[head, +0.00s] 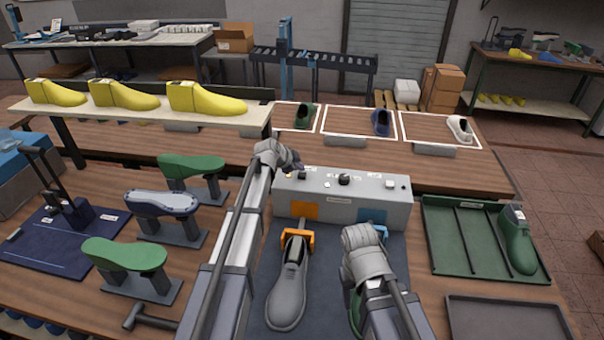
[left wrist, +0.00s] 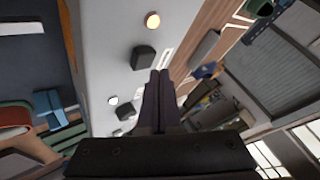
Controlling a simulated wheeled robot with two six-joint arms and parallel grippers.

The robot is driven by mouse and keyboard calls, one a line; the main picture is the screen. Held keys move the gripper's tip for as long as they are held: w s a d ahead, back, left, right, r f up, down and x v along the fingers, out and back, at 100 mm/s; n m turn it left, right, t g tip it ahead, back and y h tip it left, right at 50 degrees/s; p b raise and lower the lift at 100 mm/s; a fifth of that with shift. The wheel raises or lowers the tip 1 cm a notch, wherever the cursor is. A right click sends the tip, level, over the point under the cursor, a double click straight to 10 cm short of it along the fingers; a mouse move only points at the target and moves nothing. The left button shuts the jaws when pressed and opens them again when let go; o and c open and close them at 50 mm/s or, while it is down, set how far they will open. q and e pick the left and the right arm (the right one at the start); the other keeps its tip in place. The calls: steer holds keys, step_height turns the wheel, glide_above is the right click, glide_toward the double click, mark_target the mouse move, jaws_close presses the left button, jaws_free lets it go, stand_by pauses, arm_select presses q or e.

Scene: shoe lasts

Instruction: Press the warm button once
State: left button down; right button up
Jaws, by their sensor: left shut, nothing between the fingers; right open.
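The grey control box (head: 340,200) stands on the bench, with an orange panel (head: 305,211) and a blue panel (head: 373,216) on its front. On its top is a small round orange-lit button (head: 289,175); it also shows in the left wrist view (left wrist: 152,20). Black knobs (head: 344,180) and a white button (left wrist: 113,100) are beside it. The labels are too small to read. My left gripper (head: 299,167) is shut and empty above the box's back left; its fingers (left wrist: 160,75) point past a black knob (left wrist: 143,57). My right gripper (head: 362,234) is open near the box's front right, its fingers mostly hidden.
A grey shoe (head: 289,285) sits by an orange clamp before the box. A green shoe (head: 355,310) is partly behind my right arm. A green tray (head: 450,240) holds a green last at right.

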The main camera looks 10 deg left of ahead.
mark_target(299, 175)
arm_select(q)
step_height(299, 175, up, 5)
steer(key=p, duration=0.5)
stand_by(0.8)
